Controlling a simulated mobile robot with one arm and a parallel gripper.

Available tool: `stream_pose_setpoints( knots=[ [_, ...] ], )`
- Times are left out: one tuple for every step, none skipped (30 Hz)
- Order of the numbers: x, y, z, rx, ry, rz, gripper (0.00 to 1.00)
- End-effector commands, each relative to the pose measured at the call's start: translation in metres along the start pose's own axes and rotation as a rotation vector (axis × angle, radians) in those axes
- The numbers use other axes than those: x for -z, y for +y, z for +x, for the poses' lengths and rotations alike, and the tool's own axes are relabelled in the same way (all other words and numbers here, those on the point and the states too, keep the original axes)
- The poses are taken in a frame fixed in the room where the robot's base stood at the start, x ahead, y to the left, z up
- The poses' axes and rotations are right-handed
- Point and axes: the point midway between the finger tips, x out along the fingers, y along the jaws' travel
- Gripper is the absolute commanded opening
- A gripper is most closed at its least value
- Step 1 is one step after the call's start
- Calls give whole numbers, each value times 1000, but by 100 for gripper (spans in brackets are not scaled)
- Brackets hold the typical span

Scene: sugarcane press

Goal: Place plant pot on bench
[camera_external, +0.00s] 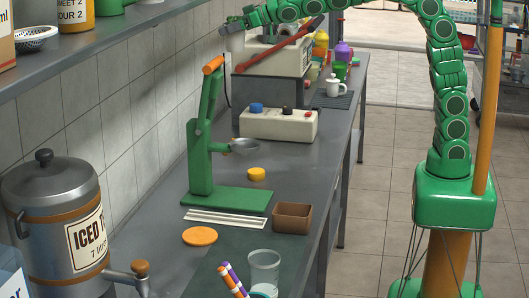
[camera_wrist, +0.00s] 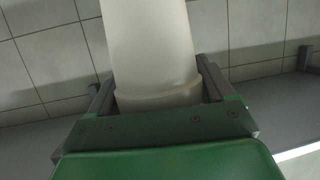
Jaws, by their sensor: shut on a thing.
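My gripper (camera_external: 233,26) is at the top of the external view, at the far end of my green arm. It is shut on a pale, round pot-like vessel (camera_external: 236,42), held above the back part of the bench. In the wrist view, this vessel (camera_wrist: 150,45) sits between the two fingers (camera_wrist: 155,85) and has a thicker band near the palm. Its far end is cut off by the frame. The grey bench (camera_external: 345,140) runs along the tiled wall. A small brown square pot (camera_external: 292,218) stands upright on the bench's front part, away from my gripper.
A green press (camera_external: 200,150) with an orange-tipped lever and a cream control box (camera_external: 278,125) stand mid-bench. A steel urn (camera_external: 55,215) stands front left. A shelf (camera_external: 90,40) overhangs the wall side.

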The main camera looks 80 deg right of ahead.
Motion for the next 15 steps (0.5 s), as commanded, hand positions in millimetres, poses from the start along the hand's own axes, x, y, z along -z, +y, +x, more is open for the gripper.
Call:
stream_pose_setpoints(
  knots=[
    [-3, 8, 2, -21, 0, 5, 40],
    [-5, 10, 4, -30, 1, 8, 40],
    [-8, 15, 6, -44, 3, 13, 40],
    [-10, 18, 7, -55, 4, 16, 40],
    [-12, 21, 9, -66, 4, 20, 40],
    [-16, 26, 11, -81, 3, 27, 40],
    [-19, 30, 12, -93, 3, 30, 40],
    [-22, 33, 14, -104, 2, 34, 40],
    [-26, 38, 16, -120, 1, 39, 40],
    [-29, 41, 17, -131, 1, 44, 40],
    [-33, 45, 19, -144, 1, 49, 40],
    [-37, 50, 21, -160, 2, 53, 40],
    [-41, 54, 22, -173, 2, 60, 40],
    [-44, 58, 24, -186, 2, 64, 40],
    [-50, 63, 26, -203, 2, 70, 40]
  ],
)
